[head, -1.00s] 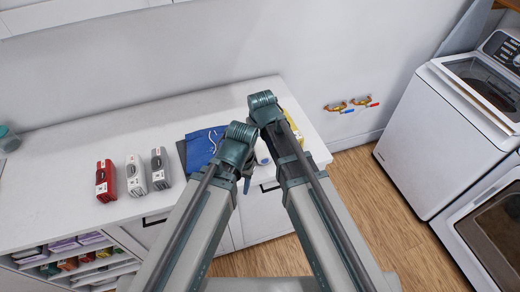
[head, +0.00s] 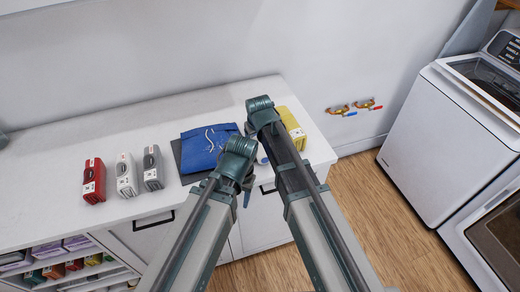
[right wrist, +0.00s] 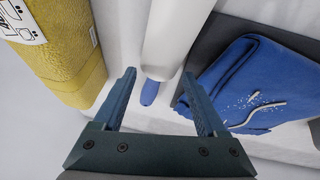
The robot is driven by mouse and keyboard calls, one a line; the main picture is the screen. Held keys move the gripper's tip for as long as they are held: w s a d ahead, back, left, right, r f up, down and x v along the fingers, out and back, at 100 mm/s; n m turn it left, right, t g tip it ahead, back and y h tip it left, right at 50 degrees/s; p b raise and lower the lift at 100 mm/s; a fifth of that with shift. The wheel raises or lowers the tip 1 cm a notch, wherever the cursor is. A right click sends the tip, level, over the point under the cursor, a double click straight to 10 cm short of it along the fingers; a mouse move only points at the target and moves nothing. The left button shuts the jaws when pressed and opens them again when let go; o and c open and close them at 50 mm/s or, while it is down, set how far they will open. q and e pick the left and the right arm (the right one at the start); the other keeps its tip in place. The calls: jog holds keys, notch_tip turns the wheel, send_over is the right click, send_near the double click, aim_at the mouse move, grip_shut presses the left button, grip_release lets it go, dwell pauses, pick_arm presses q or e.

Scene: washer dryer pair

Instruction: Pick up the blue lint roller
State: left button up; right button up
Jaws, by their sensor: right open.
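The lint roller (right wrist: 172,45) shows in the right wrist view as a white cylinder with a blue end (right wrist: 150,92). In the head view only a sliver of what seems to be it shows beside my right arm. My right gripper (right wrist: 160,80) is open, its two fingers spread on either side of the roller's blue end, with nothing held. Whether the fingers are level with it is hard to tell. My left gripper (head: 246,188) hangs in front of the counter edge, and its jaw opening is not clear.
A folded blue cloth (head: 206,147) lies on a dark item right of the roller in the wrist view. Red (head: 94,180), white (head: 126,175) and grey (head: 153,168) boxes stand on the counter (head: 60,160). A washer (head: 440,140) stands at right.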

aim_at(257, 137)
jog(key=b+x, duration=0.1)
jog(key=x, duration=0.2)
jog(key=shift+b, duration=0.4)
pick_arm(q)
notch_tip(257, 137, down, 2)
jog(key=shift+f, duration=0.25)
pick_arm(e)
jog(key=shift+r, duration=0.1)
jog(key=c, duration=1.1)
pick_arm(q)
jog(key=shift+r, duration=0.1)
pick_arm(e)
jog(key=shift+r, duration=0.15)
